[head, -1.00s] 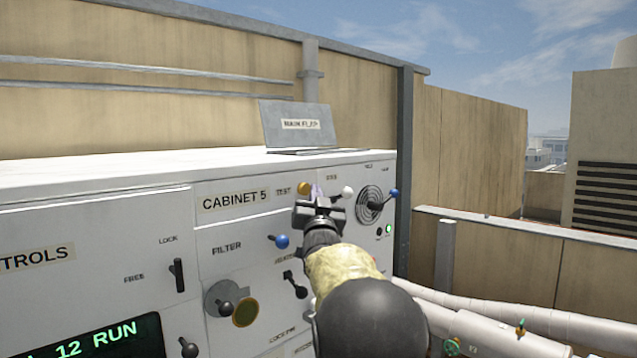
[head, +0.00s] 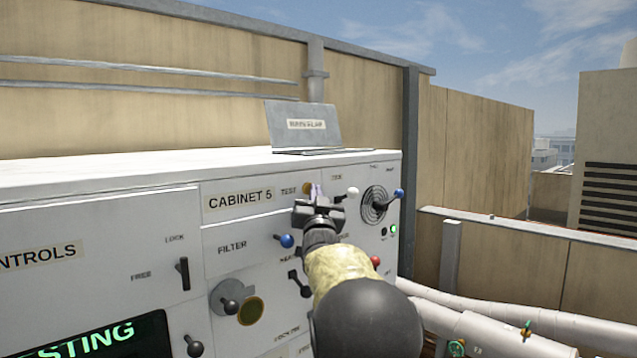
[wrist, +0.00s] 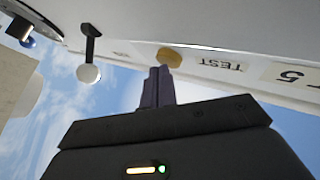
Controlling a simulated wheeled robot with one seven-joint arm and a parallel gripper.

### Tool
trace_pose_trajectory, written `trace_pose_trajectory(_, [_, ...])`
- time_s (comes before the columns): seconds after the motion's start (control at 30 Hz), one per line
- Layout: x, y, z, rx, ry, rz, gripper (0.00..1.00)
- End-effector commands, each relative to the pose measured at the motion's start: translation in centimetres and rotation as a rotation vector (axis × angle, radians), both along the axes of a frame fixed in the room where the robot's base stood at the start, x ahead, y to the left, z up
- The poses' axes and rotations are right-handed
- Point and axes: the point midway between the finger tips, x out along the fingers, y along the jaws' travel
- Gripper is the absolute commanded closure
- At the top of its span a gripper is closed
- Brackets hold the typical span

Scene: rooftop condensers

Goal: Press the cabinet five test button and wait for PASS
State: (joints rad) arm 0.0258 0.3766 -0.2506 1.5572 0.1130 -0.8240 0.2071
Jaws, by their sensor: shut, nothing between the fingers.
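The yellow test button (head: 308,188) sits on the cabinet 5 panel (head: 238,200), beside the TEST label. In the head view my gripper covers part of it. In the wrist view the button (wrist: 170,57) shows just beyond the fingertips, and the TEST label (wrist: 221,64) reads upside down. My gripper (head: 317,195) is shut and empty, its tips close to the button; I cannot tell whether they touch it. The display (head: 85,340) at the lower left shows green letters ending in "ESTING", its left part cut off by the picture edge.
A white-knobbed lever (head: 351,192) stands just right of my gripper, also in the wrist view (wrist: 89,70). A blue-knobbed lever (head: 286,240), a dark dial (head: 374,205) and a red knob (head: 375,261) are nearby. White pipes (head: 500,315) run at the lower right.

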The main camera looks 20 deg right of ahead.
Motion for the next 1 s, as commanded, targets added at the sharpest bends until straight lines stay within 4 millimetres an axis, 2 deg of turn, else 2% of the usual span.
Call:
trace_pose_trajectory(0.23, [0.0, 0.2, -0.1, 0.001, 0.001, 0.004, 1.00])
trace_pose_trajectory(0.63, [-1.8, -0.3, -0.2, 0.000, -0.001, 0.004, 1.00])
trace_pose_trajectory(1.0, [-2.1, -0.8, -0.1, 0.001, 0.000, -0.003, 1.00])
